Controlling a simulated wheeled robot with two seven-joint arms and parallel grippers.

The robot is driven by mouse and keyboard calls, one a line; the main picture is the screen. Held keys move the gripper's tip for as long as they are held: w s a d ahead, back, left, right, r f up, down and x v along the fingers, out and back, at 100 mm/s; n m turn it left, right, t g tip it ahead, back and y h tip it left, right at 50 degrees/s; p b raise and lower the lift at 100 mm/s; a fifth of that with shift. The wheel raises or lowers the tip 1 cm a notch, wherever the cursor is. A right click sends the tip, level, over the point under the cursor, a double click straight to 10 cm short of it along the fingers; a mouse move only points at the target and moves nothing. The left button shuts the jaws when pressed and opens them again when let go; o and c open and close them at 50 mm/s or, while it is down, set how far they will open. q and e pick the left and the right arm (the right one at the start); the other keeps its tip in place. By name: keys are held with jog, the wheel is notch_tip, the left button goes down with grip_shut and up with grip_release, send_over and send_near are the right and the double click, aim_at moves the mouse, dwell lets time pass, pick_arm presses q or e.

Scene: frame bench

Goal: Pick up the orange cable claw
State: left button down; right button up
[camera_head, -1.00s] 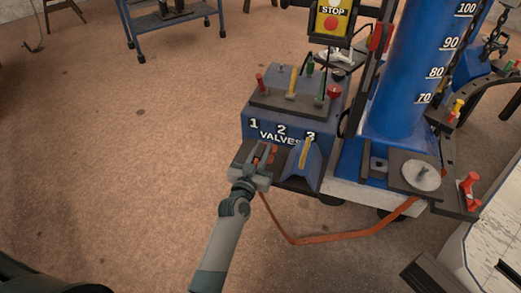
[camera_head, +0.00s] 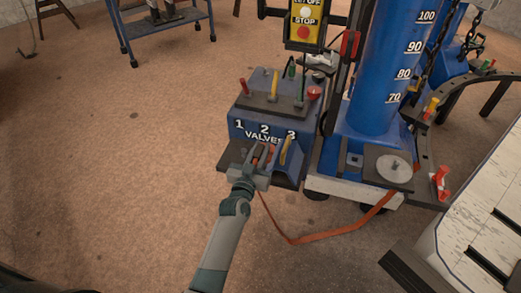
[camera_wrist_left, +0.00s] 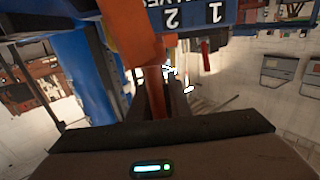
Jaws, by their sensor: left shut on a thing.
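The orange cable claw (camera_wrist_left: 132,35) shows large in the left wrist view and narrows down to between the dark fingers. In the head view only a small orange part (camera_head: 269,149) shows at the fingers. My left gripper (camera_head: 259,158) is shut on the claw, in front of the blue valve block, over its dark lower ledge. The fingers hide much of the claw in the head view. My right gripper is in neither view.
The blue valve block (camera_head: 243,122) carries several levers. A yellow lever (camera_head: 286,150) stands close right of the gripper. An orange strap (camera_head: 330,236) loops across the floor to the blue column's base. A white bench (camera_head: 480,215) is at right.

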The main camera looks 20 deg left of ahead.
pick_arm(q)
jog(key=shift+r, duration=0.15)
dwell(0.5)
jog(key=shift+s+r, duration=0.1)
jog(key=shift+s, duration=0.2)
jog(key=s+a+r, duration=0.1)
jog(key=s+r, duration=0.6)
jog(key=s, duration=0.5)
jog(key=s+a+r, duration=0.1)
jog(key=s+r, duration=0.7)
jog(key=s, duration=0.4)
jog(key=shift+r+y, duration=0.2)
jog(key=shift+y, duration=0.1)
jog(key=shift+w+a, duration=0.1)
